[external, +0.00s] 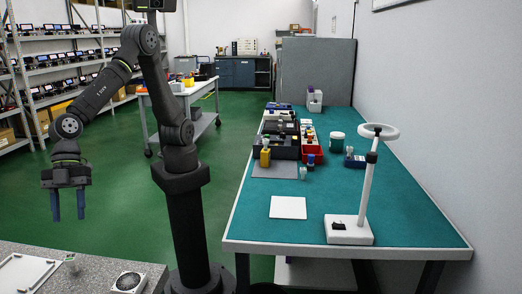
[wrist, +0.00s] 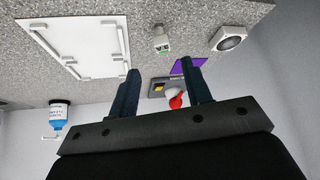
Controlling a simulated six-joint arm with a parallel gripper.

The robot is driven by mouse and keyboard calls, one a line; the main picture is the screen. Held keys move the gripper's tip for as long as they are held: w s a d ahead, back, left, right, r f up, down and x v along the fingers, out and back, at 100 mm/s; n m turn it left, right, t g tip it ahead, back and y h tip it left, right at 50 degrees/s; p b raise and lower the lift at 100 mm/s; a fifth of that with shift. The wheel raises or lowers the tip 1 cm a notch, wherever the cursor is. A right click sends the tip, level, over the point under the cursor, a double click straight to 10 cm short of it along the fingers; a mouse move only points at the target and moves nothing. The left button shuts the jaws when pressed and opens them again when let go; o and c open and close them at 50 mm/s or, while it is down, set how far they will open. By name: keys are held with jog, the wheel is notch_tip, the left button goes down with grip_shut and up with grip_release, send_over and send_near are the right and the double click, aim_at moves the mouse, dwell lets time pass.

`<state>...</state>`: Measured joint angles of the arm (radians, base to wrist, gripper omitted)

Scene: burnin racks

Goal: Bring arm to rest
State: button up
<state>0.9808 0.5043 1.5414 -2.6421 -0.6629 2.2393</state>
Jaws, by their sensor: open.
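My gripper (external: 68,205) hangs at the left in the external view, fingers pointing down and spread apart with nothing between them. It is above and behind the edge of the grey speckled counter. In the wrist view the two dark blue fingers of my gripper (wrist: 160,88) stand apart and empty. My arm is bent, with the forearm reaching left from the column.
A grey speckled counter (wrist: 185,12) bears a white tray (wrist: 75,45), a small green-and-white connector (wrist: 160,40) and a round fan-like part (wrist: 229,38). A teal workbench (external: 330,200) with a magnifier lamp (external: 368,185) stands right. Shelves of devices line the left.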

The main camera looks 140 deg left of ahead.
jog(key=x, duration=1.2)
jog(key=shift+w+f, duration=0.1)
jog(key=shift+f, duration=0.15)
notch_tip(320, 180, up, 5)
jog(key=shift+f, duration=0.15)
jog(key=s+d+r, duration=0.3)
jog(key=s+r, duration=0.4)
jog(key=s, duration=0.5)
jog(key=n+y, duration=0.1)
jog(key=n, duration=0.1)
send_near(73, 259)
jog(key=s+a+r, duration=0.1)
jog(key=a, duration=0.5)
jog(key=w+a+n+y, duration=0.25)
jog(key=w+a, duration=0.25)
jog(key=a, duration=0.7)
jog(key=a+n+y, duration=0.2)
jog(key=a+n, duration=0.4)
jog(key=a, duration=2)
jog(key=shift+w, duration=0.25)
jog(key=shift+f, duration=0.15)
